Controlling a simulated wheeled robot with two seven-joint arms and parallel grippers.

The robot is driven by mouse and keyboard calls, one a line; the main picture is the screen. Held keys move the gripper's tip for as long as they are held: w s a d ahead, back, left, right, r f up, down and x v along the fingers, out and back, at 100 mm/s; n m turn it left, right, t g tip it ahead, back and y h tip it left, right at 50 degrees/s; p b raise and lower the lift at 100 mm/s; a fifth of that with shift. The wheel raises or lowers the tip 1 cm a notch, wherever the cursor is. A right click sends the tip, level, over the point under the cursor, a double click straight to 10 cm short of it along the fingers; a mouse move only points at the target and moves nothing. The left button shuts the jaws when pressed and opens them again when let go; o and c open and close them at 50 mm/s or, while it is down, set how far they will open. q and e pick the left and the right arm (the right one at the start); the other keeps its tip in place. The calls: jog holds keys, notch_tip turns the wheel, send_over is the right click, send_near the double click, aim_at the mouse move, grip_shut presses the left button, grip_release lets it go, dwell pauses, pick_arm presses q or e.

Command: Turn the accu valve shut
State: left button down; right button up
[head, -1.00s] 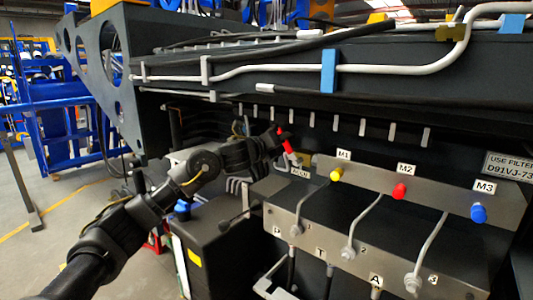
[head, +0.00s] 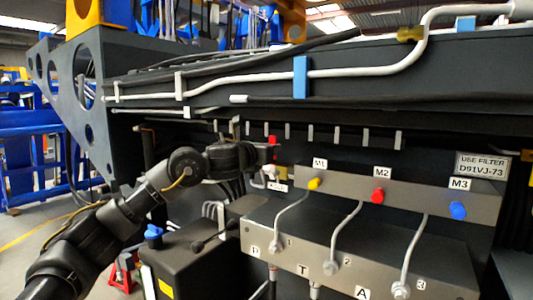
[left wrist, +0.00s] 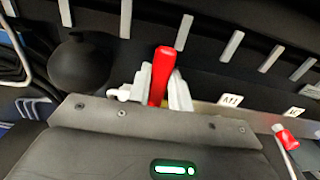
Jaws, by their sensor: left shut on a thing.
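The accu valve has a red lever handle (head: 273,148), partly hidden by my left gripper (head: 264,155) in the head view. A white fitting and a small label lie just below it. In the left wrist view the red handle (left wrist: 162,72) stands nearly upright, leaning slightly right. Pale grey pieces flank its lower part at my left gripper (left wrist: 160,96), which is shut on the handle. The valve's lower body is hidden behind the gripper housing. My right gripper is in neither view.
Right of the valve is a grey manifold plate (head: 410,191) with yellow, red and blue caps, with bent pipes below. A dark beam (head: 370,75) runs overhead. A black round vessel (left wrist: 78,62) is left of the handle. A black tank (head: 185,262) stands below my arm.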

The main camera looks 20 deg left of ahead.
pick_arm(q)
jog(key=shift+d, duration=0.1)
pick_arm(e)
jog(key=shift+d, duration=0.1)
pick_arm(q)
jog(key=c, duration=1.3)
grip_release()
jog(key=shift+o, duration=0.2)
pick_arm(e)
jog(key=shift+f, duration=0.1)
pick_arm(q)
jog(key=b+v, duration=0.3)
jog(key=v, duration=0.7)
jog(key=shift+s, duration=0.35)
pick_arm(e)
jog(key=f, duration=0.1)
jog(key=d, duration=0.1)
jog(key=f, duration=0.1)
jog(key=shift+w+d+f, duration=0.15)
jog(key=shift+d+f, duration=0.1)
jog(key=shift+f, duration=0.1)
